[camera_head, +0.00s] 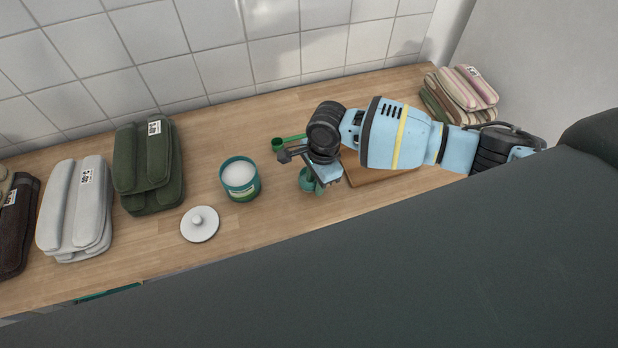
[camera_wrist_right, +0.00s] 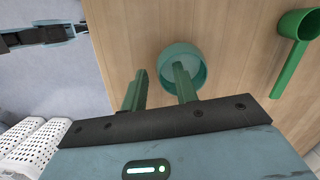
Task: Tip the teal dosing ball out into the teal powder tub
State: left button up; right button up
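The teal powder tub (camera_head: 240,181), filled with white powder, stands open on the wooden counter, left of my right gripper (camera_head: 308,177). The teal dosing ball (camera_head: 304,182) is partly hidden under that gripper. In the right wrist view the ball (camera_wrist_right: 197,62) shows its round open mouth. My right gripper (camera_wrist_right: 158,92) has its two green fingers apart there. One finger overlaps the ball's mouth and the other is to its left, with a gap between; I cannot tell whether they touch it. My left gripper is not in the head view.
A white round lid (camera_head: 199,225) lies in front of the tub. A green scoop (camera_head: 291,140) lies behind the gripper; a wooden board (camera_head: 385,178) is under my right arm. Folded towels (camera_head: 148,165) line the left, more (camera_head: 462,90) lie at the back right. A tiled wall bounds the back.

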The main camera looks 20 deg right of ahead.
jog(key=shift+f, duration=0.35)
jog(key=shift+c, duration=0.2)
grip_shut()
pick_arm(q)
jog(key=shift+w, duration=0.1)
pick_arm(e)
jog(key=shift+r, duration=0.15)
jog(key=shift+r, duration=0.2)
notch_tip(320, 180, up, 3)
jog(key=shift+r+p, duration=0.1)
jog(key=shift+p, duration=0.25)
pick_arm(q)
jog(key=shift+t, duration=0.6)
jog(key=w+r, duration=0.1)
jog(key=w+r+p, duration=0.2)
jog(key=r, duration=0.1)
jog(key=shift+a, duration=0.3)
pick_arm(e)
jog(key=s+a, duration=0.2)
jog(key=s, duration=0.5)
jog(key=s+a+r, duration=0.1)
jog(key=s+a, duration=0.2)
jog(key=s, duration=0.5)
jog(key=shift+a, duration=0.2)
